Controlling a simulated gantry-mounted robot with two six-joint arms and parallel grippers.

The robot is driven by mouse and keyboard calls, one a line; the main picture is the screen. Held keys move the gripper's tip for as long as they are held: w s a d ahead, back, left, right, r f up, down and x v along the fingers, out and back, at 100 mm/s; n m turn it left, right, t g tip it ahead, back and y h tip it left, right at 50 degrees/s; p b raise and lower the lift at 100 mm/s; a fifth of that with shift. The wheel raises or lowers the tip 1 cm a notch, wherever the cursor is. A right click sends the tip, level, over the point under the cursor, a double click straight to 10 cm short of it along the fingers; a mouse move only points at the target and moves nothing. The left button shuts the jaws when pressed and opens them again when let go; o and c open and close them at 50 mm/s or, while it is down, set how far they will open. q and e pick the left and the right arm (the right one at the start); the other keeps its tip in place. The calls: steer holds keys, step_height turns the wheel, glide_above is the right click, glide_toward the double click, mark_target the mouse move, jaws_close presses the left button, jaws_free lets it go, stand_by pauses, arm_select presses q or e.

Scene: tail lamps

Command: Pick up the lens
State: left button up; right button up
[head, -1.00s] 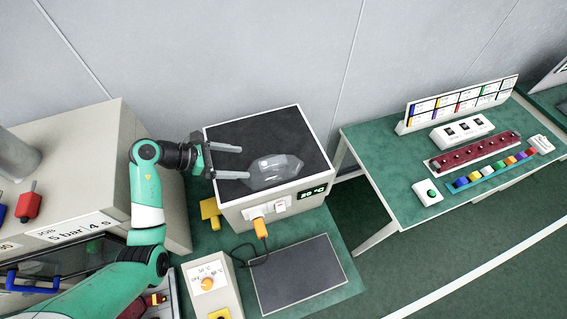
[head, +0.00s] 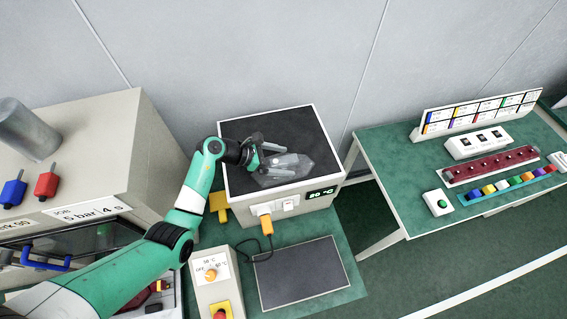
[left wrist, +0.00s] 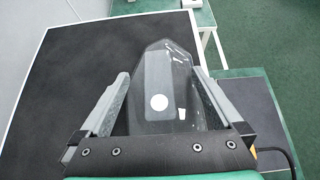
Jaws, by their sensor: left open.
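The clear lens (head: 288,171) lies on the dark top of the white heating box (head: 240,128), whose display reads about 80 °C. My left gripper (head: 274,160) is open at the lens, with one finger along each side of it. In the left wrist view the lens (left wrist: 165,75) is between the two grey fingers of the gripper (left wrist: 160,100), its narrow end pointing away from me. A white round spot shows on it. I cannot tell whether the fingers touch it. My right gripper is not in view.
A control box with an orange knob (head: 211,275) and a dark flat mat (head: 300,273) are in front of the heating box. A large beige machine (head: 110,150) stands left. A green table (head: 385,150) with a row of coloured parts is at right.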

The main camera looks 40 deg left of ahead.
arm_select(q)
steer(key=shift+f, duration=0.15)
steer(key=c, duration=1.2)
steer(key=shift+o, duration=0.2)
steer(key=shift+w+r, duration=0.1)
steer(key=shift+r, duration=0.35)
jaws_close()
steer(key=s+r, duration=0.1)
steer(key=r, duration=0.1)
steer(key=s+d+r+p, duration=0.1)
steer(key=r, duration=0.2)
steer(key=s+r, duration=0.2)
steer(key=shift+d+r+p, duration=0.25)
steer(key=shift+d+p, duration=0.05)
steer(key=shift+p, duration=0.05)
steer(key=s+d+r, duration=0.3)
steer(key=s+r, duration=0.1)
steer(key=s, duration=0.5)
steer(key=shift+d+r, duration=0.4)
